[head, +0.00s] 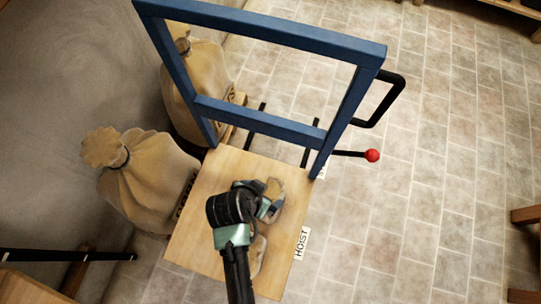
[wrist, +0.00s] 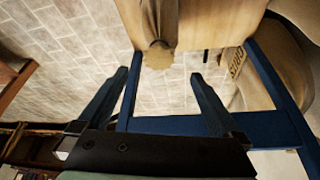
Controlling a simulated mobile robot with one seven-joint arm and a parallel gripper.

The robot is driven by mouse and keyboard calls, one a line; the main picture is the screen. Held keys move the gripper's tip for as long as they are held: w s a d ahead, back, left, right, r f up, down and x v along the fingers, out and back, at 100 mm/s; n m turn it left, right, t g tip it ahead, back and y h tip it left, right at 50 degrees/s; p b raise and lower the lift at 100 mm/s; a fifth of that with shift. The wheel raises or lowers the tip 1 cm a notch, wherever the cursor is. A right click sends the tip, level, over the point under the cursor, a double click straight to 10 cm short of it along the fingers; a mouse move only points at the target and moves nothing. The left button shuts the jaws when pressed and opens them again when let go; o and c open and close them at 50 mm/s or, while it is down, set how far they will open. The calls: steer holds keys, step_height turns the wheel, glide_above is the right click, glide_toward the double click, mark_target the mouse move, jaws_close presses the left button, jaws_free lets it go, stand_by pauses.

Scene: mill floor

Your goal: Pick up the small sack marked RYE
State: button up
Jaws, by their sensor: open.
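A small tan sack (head: 273,189) lies on the wooden platform (head: 205,215), partly hidden by my gripper. Another small tan sack (head: 258,257) shows on the platform beside my arm, mostly hidden by it. I can read no RYE mark on either. My gripper (head: 270,207) is over the platform close to the first sack. In the wrist view my gripper (wrist: 160,75) has its two fingers wide apart with nothing between the tips. A small sack's tied neck (wrist: 160,48) lies just beyond and between the fingertips.
A blue frame (head: 265,120) rises at the platform's far edge, with a black handle (head: 385,104) and a red-knobbed lever (head: 372,155). A HOIST label (head: 301,243) is at the right edge. Large sacks (head: 150,180) (head: 190,95) stand left.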

mark_target(269, 189)
steer(key=b+x, duration=0.1)
steer(key=x, duration=0.5)
steer(key=shift+s, duration=0.15)
steer(key=shift+w+b+x, duration=0.15)
steer(key=shift+b+x, duration=0.35)
steer(key=shift+x, duration=0.95)
steer(key=shift+w+b+x, duration=0.15)
steer(key=shift+b+x, duration=0.3)
steer(key=shift+x, duration=1.05)
steer(key=shift+r, duration=0.1)
jaws_close()
steer(key=shift+w+r, duration=0.1)
steer(key=shift+r, duration=0.05)
